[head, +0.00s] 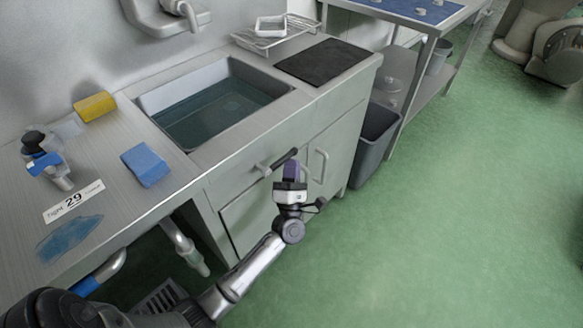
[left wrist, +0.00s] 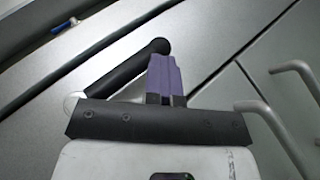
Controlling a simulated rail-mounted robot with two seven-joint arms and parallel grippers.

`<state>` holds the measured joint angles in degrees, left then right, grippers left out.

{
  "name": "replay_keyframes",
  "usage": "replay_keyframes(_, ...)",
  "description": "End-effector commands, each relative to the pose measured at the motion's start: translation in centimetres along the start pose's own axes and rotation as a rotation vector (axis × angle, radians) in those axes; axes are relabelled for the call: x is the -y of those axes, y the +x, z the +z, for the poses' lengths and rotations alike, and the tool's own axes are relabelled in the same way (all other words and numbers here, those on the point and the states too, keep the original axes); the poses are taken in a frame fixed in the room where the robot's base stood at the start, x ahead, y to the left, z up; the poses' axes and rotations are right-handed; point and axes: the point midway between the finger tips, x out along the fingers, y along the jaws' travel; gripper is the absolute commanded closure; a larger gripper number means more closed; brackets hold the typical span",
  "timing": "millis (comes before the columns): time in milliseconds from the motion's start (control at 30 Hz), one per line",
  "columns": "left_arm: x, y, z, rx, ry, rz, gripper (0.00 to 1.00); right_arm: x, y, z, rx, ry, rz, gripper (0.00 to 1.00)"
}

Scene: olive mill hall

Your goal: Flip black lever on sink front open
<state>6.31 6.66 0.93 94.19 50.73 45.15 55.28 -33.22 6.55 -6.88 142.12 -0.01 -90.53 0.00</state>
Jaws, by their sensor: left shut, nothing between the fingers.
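The black lever (head: 285,158) is on the sink front, below the basin's front edge. In the left wrist view the lever (left wrist: 125,70) slants up to the right from a round pale pivot, ending in a rounded knob. My left gripper (head: 291,172) is in front of the sink cabinet, just below the lever's free end. Its purple fingers (left wrist: 164,78) are shut and empty. Their tips are close to the lever's knob end; I cannot tell whether they touch it. The sink basin (head: 215,112) holds dark water. My right gripper is in neither view.
Cabinet handles (head: 320,165) stick out to the right of the lever, near the gripper. A grey bin (head: 374,145) stands right of the cabinet.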

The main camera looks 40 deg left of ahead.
Motion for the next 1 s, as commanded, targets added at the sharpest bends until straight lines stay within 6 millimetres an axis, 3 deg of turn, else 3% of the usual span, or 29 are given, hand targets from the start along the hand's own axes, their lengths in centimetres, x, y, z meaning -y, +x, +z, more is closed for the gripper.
replay_keyframes(267, 0.1, -0.3, 0.2, 0.002, -0.003, 0.009, 1.00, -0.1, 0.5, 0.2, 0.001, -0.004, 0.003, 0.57)
replay_keyframes(500, 2.9, -3.9, 0.3, 0.000, -0.002, 0.000, 1.00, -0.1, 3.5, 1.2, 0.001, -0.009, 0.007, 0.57)
replay_keyframes(700, 4.9, -6.5, 1.1, 0.000, 0.001, -0.004, 1.00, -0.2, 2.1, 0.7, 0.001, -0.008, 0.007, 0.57)
replay_keyframes(1000, 7.6, -10.1, 1.5, -0.001, 0.000, -0.003, 1.00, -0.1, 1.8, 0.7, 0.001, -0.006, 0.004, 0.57)
